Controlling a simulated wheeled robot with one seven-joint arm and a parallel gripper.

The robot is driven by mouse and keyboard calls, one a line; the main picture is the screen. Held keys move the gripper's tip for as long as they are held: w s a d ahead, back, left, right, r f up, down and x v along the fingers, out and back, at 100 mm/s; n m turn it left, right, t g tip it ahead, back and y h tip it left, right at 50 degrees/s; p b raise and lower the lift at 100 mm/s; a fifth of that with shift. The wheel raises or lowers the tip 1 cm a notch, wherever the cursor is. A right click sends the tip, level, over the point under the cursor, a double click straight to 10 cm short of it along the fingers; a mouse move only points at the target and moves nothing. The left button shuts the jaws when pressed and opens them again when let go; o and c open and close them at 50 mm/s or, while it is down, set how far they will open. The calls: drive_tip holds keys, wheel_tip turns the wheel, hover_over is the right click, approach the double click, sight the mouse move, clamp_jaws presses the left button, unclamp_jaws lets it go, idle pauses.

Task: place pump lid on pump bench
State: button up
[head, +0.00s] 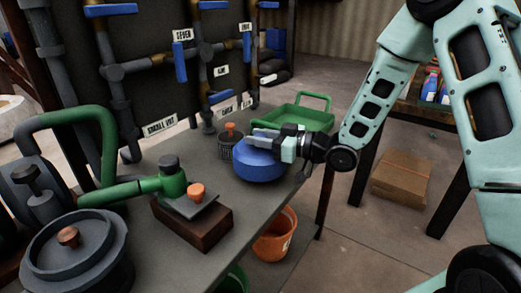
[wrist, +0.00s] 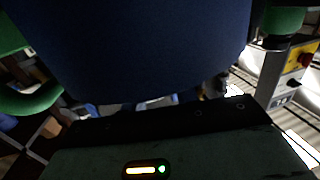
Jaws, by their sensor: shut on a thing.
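A round blue lid-like piece (head: 260,166), which I take for the pump lid, is at the far right part of the grey bench (head: 245,225). My gripper (head: 268,138) is shut on its top from the right. I cannot tell whether the lid rests on the bench or is just above it. In the wrist view the dark blue lid (wrist: 150,45) fills the upper middle; the fingertips are not clear there. The bench also bears a green pump-like body (head: 172,185) on a brown block.
A dark ribbed cylinder with an orange knob (head: 230,141) stands close left of the lid. A green tray (head: 300,121) lies behind. A large dark pot (head: 75,262) stands front left. Blue-handled pipes (head: 180,62) line the back. An orange bucket (head: 274,240) stands below the bench.

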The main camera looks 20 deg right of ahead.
sight(260, 149)
drive_tip(key=shift+f+b, duration=0.3)
drive_tip(key=shift+f, duration=1.25)
drive_tip(key=shift+f, duration=0.2)
drive_tip(key=o, duration=1)
drive_tip(key=shift+o, duration=0.2)
drive_tip(key=shift+r, duration=0.15)
drive_tip(key=shift+s+d+r, duration=0.1)
drive_tip(key=shift+d, duration=0.05)
drive_tip(key=p+v, duration=0.1)
drive_tip(key=v, duration=1)
drive_tip(key=shift+s+d, duration=0.2)
drive_tip(key=shift+s, duration=0.1)
